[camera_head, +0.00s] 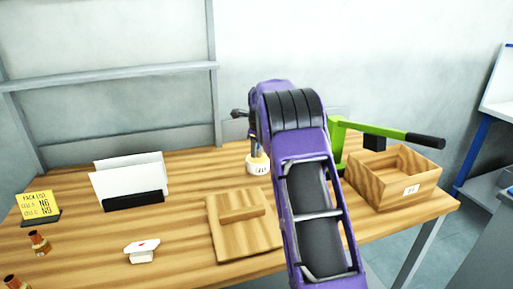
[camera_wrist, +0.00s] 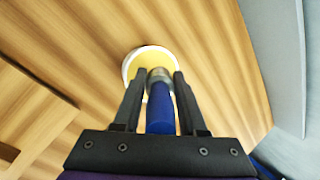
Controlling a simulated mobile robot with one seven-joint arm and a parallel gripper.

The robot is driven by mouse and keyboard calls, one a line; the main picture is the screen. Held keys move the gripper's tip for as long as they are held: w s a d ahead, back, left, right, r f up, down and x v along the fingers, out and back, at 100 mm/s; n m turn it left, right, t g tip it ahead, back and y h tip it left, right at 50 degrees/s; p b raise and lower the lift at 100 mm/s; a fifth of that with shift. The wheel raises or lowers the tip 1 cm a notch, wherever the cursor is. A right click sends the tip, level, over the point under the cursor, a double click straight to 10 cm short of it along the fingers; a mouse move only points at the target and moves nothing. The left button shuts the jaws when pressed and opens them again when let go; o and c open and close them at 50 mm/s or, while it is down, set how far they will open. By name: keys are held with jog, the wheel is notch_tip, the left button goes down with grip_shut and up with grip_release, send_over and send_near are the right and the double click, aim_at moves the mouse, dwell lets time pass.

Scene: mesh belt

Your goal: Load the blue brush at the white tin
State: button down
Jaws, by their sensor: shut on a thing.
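The blue brush (camera_wrist: 160,108) is held in my gripper (camera_wrist: 157,80), which is shut on it in the wrist view. Its blue handle lies between the fingers, and its metal collar points toward the white tin (camera_wrist: 127,68). The tin is round, with a white rim and yellow inside. The brush's far end overlaps the yellow; its bristles are not clearly visible, and I cannot tell whether they touch it. In the head view the white tin (camera_head: 258,169) stands at the back of the table, partly behind my arm, which hides most of the gripper and the brush.
A wooden board with a raised block (camera_head: 240,224) lies in front of the tin. A green lever tool with a black handle (camera_head: 426,139) and a wooden box (camera_head: 405,185) stand to the right. A paper holder (camera_head: 132,200), a yellow sign (camera_head: 38,207) and a small white item (camera_head: 142,254) are left.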

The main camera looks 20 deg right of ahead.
jog(key=shift+f, duration=0.65)
dwell(2.2)
notch_tip(320, 180, up, 5)
jog(key=p, duration=0.4)
jog(key=shift+r, duration=1.05)
jog(key=shift+s, duration=0.1)
